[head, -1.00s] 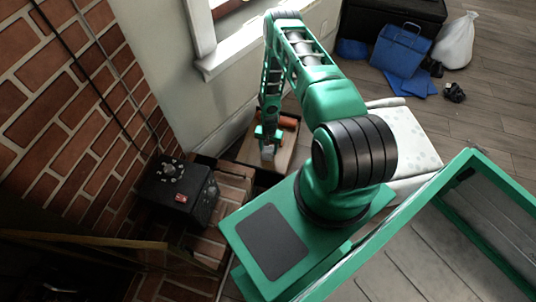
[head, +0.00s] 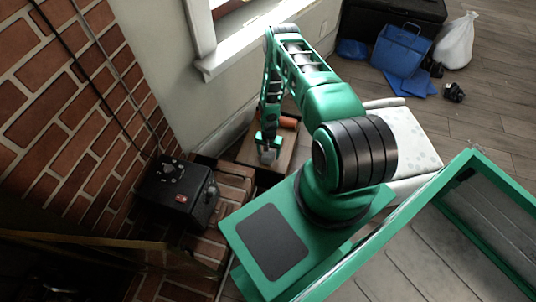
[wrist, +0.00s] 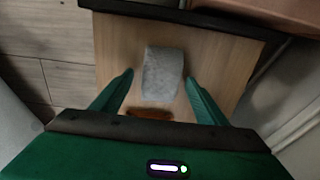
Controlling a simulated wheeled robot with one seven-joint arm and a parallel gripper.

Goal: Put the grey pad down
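The grey pad (wrist: 163,73) is a small, light grey block over the pale wooden top (wrist: 218,50). In the wrist view it lies between the two green fingers of my gripper (wrist: 160,76), with a narrow gap on each side. The fingers are open and do not appear to touch it. The pad seems to rest on the wood, but exact contact is hard to tell. In the head view my gripper (head: 268,146) is low over the wooden top (head: 286,150), with the pad (head: 269,157) at its fingertips.
An orange cylinder (head: 288,122) lies at the back of the wooden top; part shows in the wrist view (wrist: 150,113). A black box (head: 178,188) stands on the brick hearth (head: 235,180) to the left. The wall and window sill (head: 235,57) are close behind.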

